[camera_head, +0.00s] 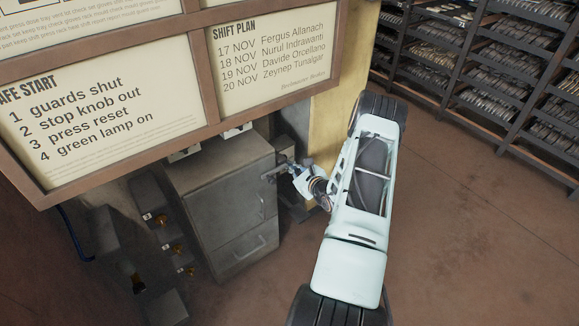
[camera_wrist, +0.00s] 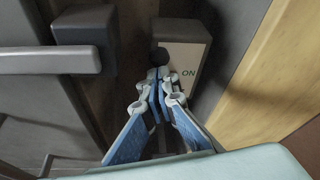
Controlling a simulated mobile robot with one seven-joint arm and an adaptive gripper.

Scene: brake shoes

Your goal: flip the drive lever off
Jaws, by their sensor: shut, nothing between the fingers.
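The drive lever shows in the wrist view as a dark round knob (camera_wrist: 160,56) in front of a grey switch box (camera_wrist: 181,34). A pale plate (camera_wrist: 185,62) on the box reads "ON". My gripper (camera_wrist: 158,78) is shut and empty, with its blue fingers together. Its tips lie just below the knob in the picture and hide the lever's shaft. I cannot tell whether they touch it. In the head view my gripper (camera_head: 287,165) is beside the upper right corner of the grey cabinet; the lever cannot be made out there.
The grey cabinet (camera_head: 215,165) has drawer handles; one handle (camera_wrist: 50,60) is close at left in the wrist view. A yellow post (camera_wrist: 262,80) stands close on the right. Notice boards (camera_head: 268,52) hang above. Shelving (camera_head: 480,65) stands at back right, with open floor before it.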

